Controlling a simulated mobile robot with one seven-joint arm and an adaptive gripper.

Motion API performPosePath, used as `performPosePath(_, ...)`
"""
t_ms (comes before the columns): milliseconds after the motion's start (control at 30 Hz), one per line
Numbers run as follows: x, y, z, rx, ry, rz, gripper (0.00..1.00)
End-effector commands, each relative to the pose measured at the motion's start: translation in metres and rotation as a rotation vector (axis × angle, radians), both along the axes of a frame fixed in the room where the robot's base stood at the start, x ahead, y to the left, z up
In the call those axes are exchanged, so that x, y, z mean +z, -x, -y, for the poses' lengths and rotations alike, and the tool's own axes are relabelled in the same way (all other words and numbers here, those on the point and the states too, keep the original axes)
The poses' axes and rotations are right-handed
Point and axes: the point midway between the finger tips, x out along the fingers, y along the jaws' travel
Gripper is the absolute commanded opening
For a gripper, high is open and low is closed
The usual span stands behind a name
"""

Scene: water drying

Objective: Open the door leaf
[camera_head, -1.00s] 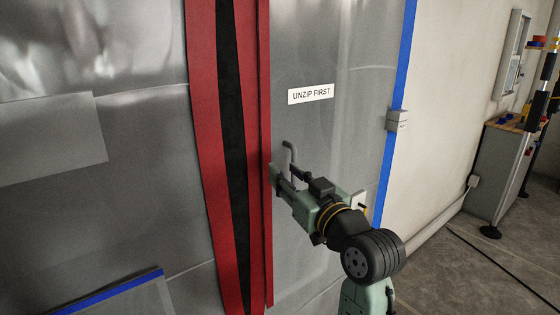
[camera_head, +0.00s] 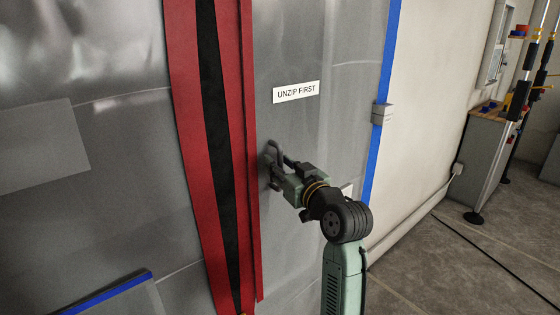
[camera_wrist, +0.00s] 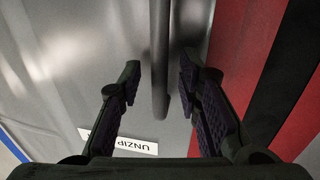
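The door leaf (camera_head: 335,125) is a grey plastic-sheeted panel with an "UNZIP FIRST" label (camera_head: 296,92), right of the red-edged black zip strip (camera_head: 222,140). A grey bar handle (camera_wrist: 160,60) stands on the sheet close to the red edge. My gripper (camera_head: 273,170) is at the handle in the head view, which partly hides it. In the wrist view my gripper (camera_wrist: 160,75) is open, one dark finger on each side of the bar. Gaps show between the bar and both fingers. The leaf looks flush with the wall of sheeting.
Blue tape (camera_head: 382,100) with a small grey box (camera_head: 382,113) edges the sheet on the right. Beyond are a pale wall (camera_head: 430,120), a workbench (camera_head: 490,155) and open floor (camera_head: 430,265). A blue-edged panel (camera_head: 110,295) is at lower left.

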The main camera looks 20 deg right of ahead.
Motion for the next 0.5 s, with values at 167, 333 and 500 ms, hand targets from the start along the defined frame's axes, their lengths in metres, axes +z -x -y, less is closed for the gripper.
performPosePath(167, -0.0005, -0.0036, -0.0002, -0.001, 0.001, -0.001, 0.31)
performPosePath(333, -0.0006, -0.0034, -0.0003, -0.001, 0.000, -0.001, 0.30)
performPosePath(500, -0.0006, -0.0032, -0.0003, -0.001, 0.000, -0.001, 0.19)
